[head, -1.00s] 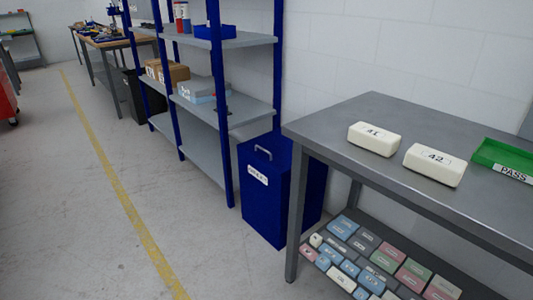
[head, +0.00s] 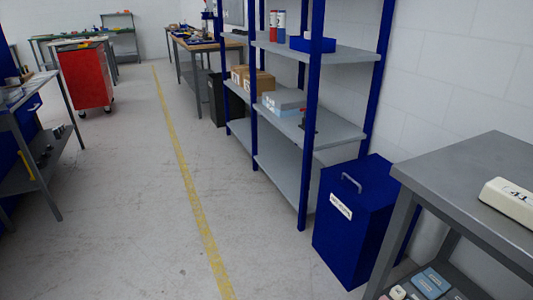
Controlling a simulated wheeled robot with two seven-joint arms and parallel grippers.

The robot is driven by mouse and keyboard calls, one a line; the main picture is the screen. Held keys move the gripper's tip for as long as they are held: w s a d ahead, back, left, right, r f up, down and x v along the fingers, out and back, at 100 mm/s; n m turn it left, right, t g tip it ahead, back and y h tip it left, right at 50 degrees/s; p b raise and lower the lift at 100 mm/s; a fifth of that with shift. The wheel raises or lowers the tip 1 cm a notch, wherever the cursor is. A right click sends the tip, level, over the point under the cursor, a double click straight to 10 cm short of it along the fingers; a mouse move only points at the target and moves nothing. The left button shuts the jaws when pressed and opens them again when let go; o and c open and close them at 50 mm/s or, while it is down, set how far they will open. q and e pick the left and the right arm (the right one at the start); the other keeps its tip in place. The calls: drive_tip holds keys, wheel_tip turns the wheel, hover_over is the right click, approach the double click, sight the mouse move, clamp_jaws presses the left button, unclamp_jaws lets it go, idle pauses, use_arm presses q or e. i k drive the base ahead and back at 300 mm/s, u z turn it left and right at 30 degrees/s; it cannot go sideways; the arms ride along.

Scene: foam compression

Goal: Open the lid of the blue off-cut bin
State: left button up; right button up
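The blue off-cut bin (head: 352,238) stands on the floor in the right half of the head view, between the blue-post shelf rack and the grey table. Its lid (head: 362,186) is closed, with a grey bar handle (head: 351,182) on top. A white label (head: 341,206) is on its front face. Neither of my grippers is in view.
The grey table (head: 455,175) at the right holds a cream foam block (head: 511,199), with more blocks on its lower shelf. The shelf rack (head: 310,135) stands behind the bin. The floor (head: 130,220) left of the bin is clear, with a yellow line. A red cabinet (head: 86,78) stands far left.

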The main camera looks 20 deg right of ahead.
sight(368, 180)
drive_tip(key=u, duration=0.25)
drive_tip(key=i, duration=1.85)
drive_tip(key=z, duration=0.4)
